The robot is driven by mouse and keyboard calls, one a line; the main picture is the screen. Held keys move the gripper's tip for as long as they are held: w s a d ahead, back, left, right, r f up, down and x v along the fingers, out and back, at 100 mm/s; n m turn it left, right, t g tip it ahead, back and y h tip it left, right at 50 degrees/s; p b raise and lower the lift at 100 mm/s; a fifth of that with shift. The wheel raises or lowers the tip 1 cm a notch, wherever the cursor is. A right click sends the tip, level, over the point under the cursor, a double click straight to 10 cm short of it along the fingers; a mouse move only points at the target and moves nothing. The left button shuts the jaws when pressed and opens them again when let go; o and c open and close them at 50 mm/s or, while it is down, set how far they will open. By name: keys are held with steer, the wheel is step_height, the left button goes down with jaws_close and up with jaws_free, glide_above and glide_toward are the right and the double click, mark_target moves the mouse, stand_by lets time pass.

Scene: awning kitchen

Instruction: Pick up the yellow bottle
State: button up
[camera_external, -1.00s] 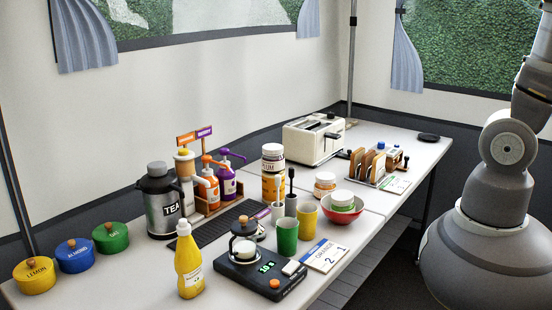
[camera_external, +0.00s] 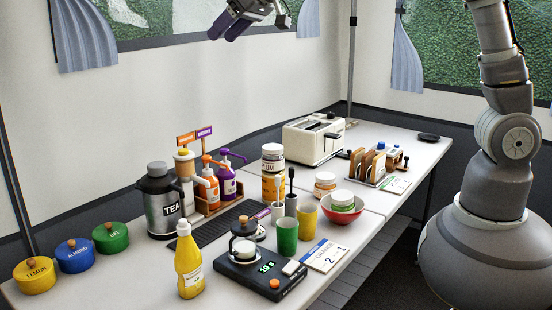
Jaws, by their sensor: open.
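The yellow bottle (camera_external: 189,265) stands upright at the front left of the white table, with a white label and a narrow cap. Nothing touches it. My gripper (camera_external: 226,27) is at the top of the view, high above the table and up and to the right of the bottle in the picture. Its jaws are open, with nothing seen between them. Most of my forearm is out of the picture.
Close to the bottle stand a black scale (camera_external: 262,279) with a small glass pot and a steel tea jug (camera_external: 160,202). Green (camera_external: 287,236) and yellow cups (camera_external: 307,221) are to the right. Lidded tins (camera_external: 75,256) stand left. Pump bottles and a toaster (camera_external: 314,139) are farther back.

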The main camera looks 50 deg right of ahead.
steer(key=s+a+f+n+g, duration=0.1)
steer(key=s+a+f+g, duration=0.1)
steer(key=a+f, duration=0.6)
steer(key=s+a+f+g, duration=0.1)
steer(key=a+f, duration=0.4)
steer(key=f, duration=0.5)
steer(key=n+g+h, duration=0.1)
steer(key=h, duration=0.1)
glide_above(184, 221)
steer(key=s+d, duration=0.2)
steer(key=s, duration=0.1)
step_height(184, 221, down, 11)
steer(key=shift+g, duration=0.3)
steer(key=x, duration=0.2)
steer(key=b+x, duration=0.1)
steer(key=x, duration=0.2)
steer(key=a+b+x, duration=0.1)
steer(key=x, duration=0.2)
steer(key=shift+a, duration=0.1)
steer(key=shift+w+f, duration=0.2)
steer(key=shift+f, duration=0.05)
steer(key=shift+r, duration=0.1)
jaws_close()
